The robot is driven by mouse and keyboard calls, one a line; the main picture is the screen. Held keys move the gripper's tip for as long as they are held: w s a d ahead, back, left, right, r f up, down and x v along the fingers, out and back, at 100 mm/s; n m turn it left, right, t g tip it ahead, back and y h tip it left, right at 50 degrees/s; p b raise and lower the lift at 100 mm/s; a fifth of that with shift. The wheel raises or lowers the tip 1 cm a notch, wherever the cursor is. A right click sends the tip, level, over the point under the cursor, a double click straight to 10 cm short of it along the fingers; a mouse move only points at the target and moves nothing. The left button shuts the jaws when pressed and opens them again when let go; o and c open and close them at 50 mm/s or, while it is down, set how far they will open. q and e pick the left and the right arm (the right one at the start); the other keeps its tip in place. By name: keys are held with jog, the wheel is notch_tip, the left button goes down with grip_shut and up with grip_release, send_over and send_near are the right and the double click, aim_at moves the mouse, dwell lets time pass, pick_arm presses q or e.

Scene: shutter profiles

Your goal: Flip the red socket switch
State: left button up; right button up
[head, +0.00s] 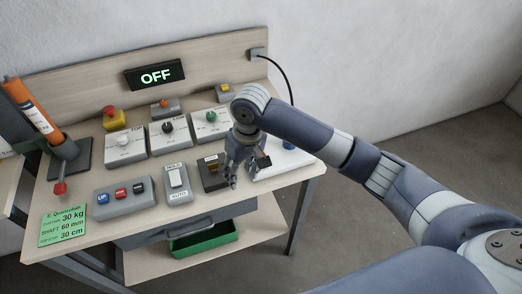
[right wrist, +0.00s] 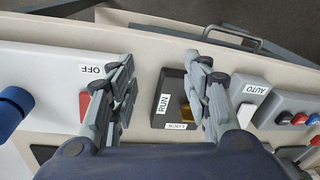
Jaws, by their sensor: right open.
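The red switch (right wrist: 85,104) sits on a white socket strip (right wrist: 45,62) beside an "OFF" label in the right wrist view, partly hidden by my left-hand finger there. In the head view the white socket strip (head: 292,163) lies at the table's right end, with a blue plug (head: 289,145) on it; my gripper hides the red switch there. My right gripper (head: 243,170) is open and empty, pointing down over the gap between the strip and the black key-switch box (head: 209,183). In the right wrist view, the black box (right wrist: 171,84) shows between the fingers. My left gripper is not in view.
A grey rocker-switch box (head: 178,198) and a box with several buttons (head: 119,200) stand to the left. Several white knob boxes (head: 168,139) stand behind. A display (head: 155,76) on the back panel reads "OFF". A green bin (head: 203,238) is below.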

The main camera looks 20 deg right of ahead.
jog(key=w+d+r+m+h, duration=0.2)
jog(key=w+d+r+m, duration=0.1)
jog(key=w+d+r, duration=0.5)
jog(key=f, duration=0.3)
jog(key=s+f+p, duration=0.1)
jog(key=f, duration=0.2)
jog(key=f+p, duration=0.1)
jog(key=f, duration=0.3)
jog(key=shift+s+a+f, duration=0.1)
jog(key=shift+s+a, duration=0.1)
jog(key=shift+a, duration=0.05)
jog(key=shift+c, duration=0.2)
jog(key=c, duration=1)
